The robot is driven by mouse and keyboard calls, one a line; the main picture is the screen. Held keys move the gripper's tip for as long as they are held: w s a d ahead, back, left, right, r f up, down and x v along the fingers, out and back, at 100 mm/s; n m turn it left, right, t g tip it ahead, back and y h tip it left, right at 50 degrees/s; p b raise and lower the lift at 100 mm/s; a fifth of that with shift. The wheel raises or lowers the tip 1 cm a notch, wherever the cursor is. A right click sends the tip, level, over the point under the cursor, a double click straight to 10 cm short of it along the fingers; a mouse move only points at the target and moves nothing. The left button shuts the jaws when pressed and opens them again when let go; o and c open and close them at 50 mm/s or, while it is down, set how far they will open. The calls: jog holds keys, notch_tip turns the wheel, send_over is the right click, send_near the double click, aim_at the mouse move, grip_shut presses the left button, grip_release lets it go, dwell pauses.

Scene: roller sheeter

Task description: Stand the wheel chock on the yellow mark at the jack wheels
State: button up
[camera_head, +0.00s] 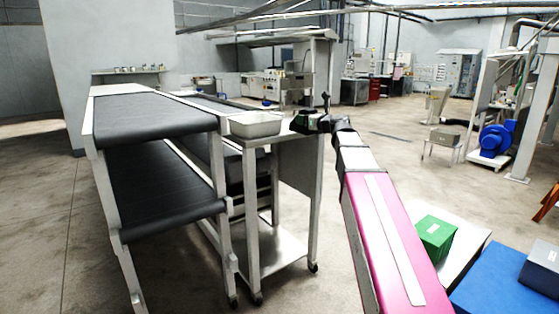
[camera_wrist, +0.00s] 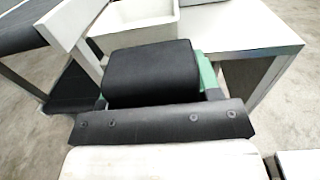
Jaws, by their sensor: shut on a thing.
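My gripper (camera_head: 310,122) is at the end of my outstretched arm, at the height of the steel cart's top and close to its right side. In the wrist view it is shut on a black block with rounded edges (camera_wrist: 150,72), which looks like the wheel chock. Green shows beside the block at its right. The block is held off the floor, in front of the cart top and a pale tray. In the head view my gripper mostly hides it. I see no yellow mark, and I cannot pick out the jack wheels.
The steel cart (camera_head: 283,246) stands on casters and bears a metal tray (camera_head: 256,124). Left of it is the sheeter with dark belts (camera_head: 150,116). A green box (camera_head: 434,232) and a blue surface (camera_head: 505,285) are at lower right. Open floor lies beyond my arm.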

jog(key=s+d+f+n+g+y, duration=0.1)
jog(key=s+d+f, duration=0.1)
jog(key=s+f, duration=0.4)
jog(key=s+d+f+n+g+y, duration=0.1)
jog(key=s+d+f, duration=0.2)
jog(key=s+f, duration=0.4)
jog(key=s+d+f+n+g+y, duration=0.1)
jog(key=s+d+f, duration=0.2)
jog(key=f, duration=1.4)
jog(key=s, duration=0.3)
jog(key=shift+s+d+f, duration=0.2)
jog(key=shift+s+f, duration=0.15)
jog(key=shift+s, duration=0.05)
